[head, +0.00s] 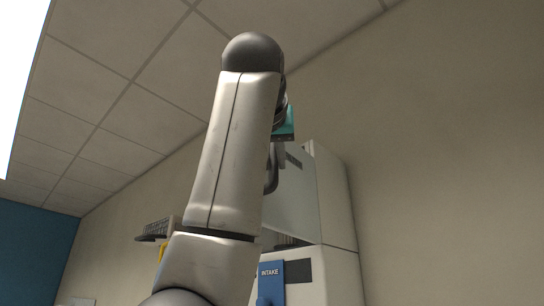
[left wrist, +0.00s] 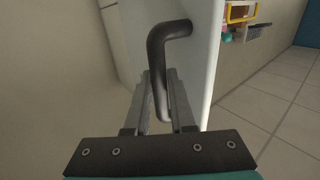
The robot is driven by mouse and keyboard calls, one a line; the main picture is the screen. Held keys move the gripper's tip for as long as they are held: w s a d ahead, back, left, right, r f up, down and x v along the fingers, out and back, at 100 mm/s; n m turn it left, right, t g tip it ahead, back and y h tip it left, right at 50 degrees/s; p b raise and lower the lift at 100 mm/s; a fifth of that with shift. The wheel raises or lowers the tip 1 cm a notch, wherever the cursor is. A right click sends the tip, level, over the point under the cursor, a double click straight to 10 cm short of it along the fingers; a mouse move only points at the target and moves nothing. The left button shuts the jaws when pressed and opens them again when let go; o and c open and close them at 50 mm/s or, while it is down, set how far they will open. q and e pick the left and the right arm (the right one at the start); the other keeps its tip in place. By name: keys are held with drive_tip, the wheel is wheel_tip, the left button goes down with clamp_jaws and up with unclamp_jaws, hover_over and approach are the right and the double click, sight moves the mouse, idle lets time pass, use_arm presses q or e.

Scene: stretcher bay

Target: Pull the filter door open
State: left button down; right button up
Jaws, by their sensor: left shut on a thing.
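The filter door (head: 296,200) is a pale panel on the front of a tall light cabinet, partly hidden behind my left arm in the head view. The left wrist view shows the door's pale face (left wrist: 203,55) close up. A dark, bent bar handle (left wrist: 157,45) stands out from it. My left gripper (left wrist: 161,78) is shut on this handle, with one grey finger on each side of the bar. In the head view part of the handle (head: 272,172) shows below the gripper's teal part. My right gripper is not in view.
The cabinet (head: 336,190) stands against a beige wall. A blue panel marked INTAKE (head: 271,284) is below the door. A dark rack (head: 155,230) is on the wall to the left. A yellow-framed item (left wrist: 240,13) and open tiled floor (left wrist: 275,100) show at right in the wrist view.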

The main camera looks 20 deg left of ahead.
use_arm(q)
drive_tip(key=c, duration=1.2)
unclamp_jaws()
drive_tip(key=o, duration=0.4)
drive_tip(key=shift+w, duration=0.2)
drive_tip(key=shift+o, duration=0.2)
drive_tip(key=shift+s, duration=0.1)
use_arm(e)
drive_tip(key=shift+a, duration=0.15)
use_arm(q)
drive_tip(key=shift+s+d, duration=0.1)
drive_tip(key=shift+s, duration=0.1)
drive_tip(key=b+v, duration=0.4)
drive_tip(key=v, duration=1)
drive_tip(key=shift+s+b, duration=0.4)
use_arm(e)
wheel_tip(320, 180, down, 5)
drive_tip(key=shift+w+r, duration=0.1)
use_arm(q)
drive_tip(key=shift+w, duration=0.1)
